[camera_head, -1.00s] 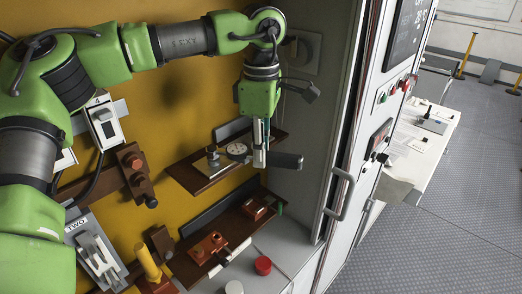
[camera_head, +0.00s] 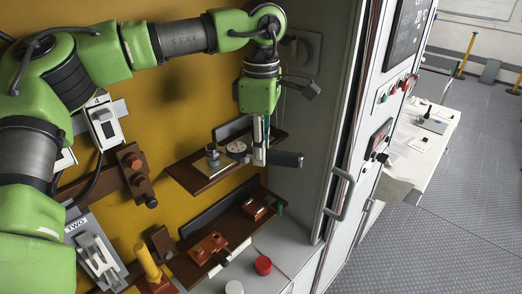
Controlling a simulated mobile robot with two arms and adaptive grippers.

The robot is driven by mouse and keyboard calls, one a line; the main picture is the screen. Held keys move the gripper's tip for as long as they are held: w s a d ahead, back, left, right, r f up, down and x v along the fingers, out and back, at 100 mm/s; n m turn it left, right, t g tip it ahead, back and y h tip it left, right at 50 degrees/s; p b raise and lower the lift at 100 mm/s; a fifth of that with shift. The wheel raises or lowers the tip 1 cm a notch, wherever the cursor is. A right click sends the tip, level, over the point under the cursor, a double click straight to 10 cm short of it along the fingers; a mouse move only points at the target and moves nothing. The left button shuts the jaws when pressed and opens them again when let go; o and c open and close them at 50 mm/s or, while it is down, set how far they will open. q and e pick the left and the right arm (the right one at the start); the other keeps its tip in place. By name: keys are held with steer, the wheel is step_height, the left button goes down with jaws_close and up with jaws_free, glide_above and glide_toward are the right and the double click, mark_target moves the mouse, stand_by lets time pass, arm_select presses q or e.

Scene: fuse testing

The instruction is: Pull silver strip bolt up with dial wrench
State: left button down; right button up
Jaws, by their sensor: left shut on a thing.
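My left gripper (camera_head: 261,150) points straight down in the upper middle of the head view. It is shut on the dial wrench, whose round pale dial (camera_head: 237,147) shows to the left of the fingers and whose dark handle (camera_head: 287,159) sticks out to the right. The silver strip bolt (camera_head: 213,155) stands upright on the upper brown board, at the left end of the wrench. Whether the wrench touches the bolt I cannot tell. My right gripper is not in view.
The upper brown board (camera_head: 196,181) is fixed to the yellow panel. Below it are brown blocks (camera_head: 208,246), a red cap (camera_head: 263,265) and a yellow post (camera_head: 147,262). The cabinet door with its handle (camera_head: 341,195) stands close on the right.

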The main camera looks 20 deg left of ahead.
arm_select(q)
steer(key=shift+r, duration=2.35)
steer(key=shift+f, duration=0.1)
